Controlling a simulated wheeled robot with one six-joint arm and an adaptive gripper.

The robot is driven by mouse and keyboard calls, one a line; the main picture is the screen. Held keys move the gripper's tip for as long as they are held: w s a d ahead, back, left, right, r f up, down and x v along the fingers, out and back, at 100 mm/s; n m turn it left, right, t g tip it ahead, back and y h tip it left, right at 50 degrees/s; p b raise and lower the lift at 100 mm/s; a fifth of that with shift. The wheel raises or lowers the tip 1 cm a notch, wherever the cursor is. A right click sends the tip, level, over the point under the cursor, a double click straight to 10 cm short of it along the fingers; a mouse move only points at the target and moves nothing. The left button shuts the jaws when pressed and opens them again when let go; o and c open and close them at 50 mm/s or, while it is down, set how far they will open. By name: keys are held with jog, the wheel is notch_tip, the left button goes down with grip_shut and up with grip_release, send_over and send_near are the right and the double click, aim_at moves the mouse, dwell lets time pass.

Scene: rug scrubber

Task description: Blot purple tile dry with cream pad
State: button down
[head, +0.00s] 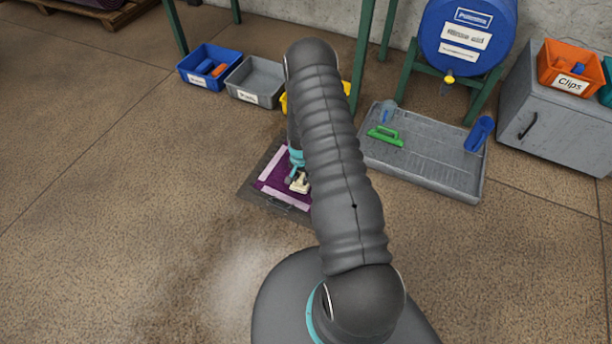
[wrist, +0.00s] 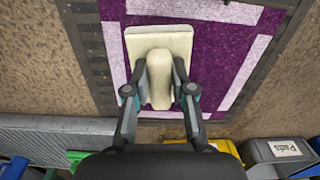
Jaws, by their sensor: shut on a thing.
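The purple tile (wrist: 207,60) lies on the floor in a dark frame, with pale strips along its edges. It also shows in the head view (head: 272,184), partly hidden behind my arm. The cream pad (wrist: 133,41) is a flat block with a raised handle, over the tile's surface. In the head view the pad (head: 299,182) is small beside my arm. My gripper (wrist: 160,92) is shut on the pad's handle, one finger on each side. I cannot tell whether the pad's underside touches the tile.
A grey tray (head: 440,160) holding a green-handled tool (head: 385,136) stands right of the tile. A blue bin (head: 209,67), a grey bin (head: 255,80) and a partly hidden yellow bin stand behind. A blue barrel (head: 467,35) rests on a green stand. Floor at left is clear.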

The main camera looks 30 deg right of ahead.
jog(key=shift+s+d+f+m, duration=0.2)
jog(key=shift+d+f+m, duration=0.1)
jog(key=shift+d+f, duration=0.25)
jog(key=shift+s+d+f+m, duration=0.15)
jog(key=shift+d+f+m, duration=0.2)
jog(key=shift+f, duration=0.3)
jog(key=shift+f+b, duration=0.7)
jog(key=shift+f, duration=1.75)
jog(key=shift+f+b, duration=0.65)
jog(key=shift+b, duration=0.05)
jog(key=shift+r, duration=0.1)
jog(key=shift+r+p, duration=0.9)
jog(key=shift+r, duration=1.3)
jog(key=shift+r, duration=0.1)
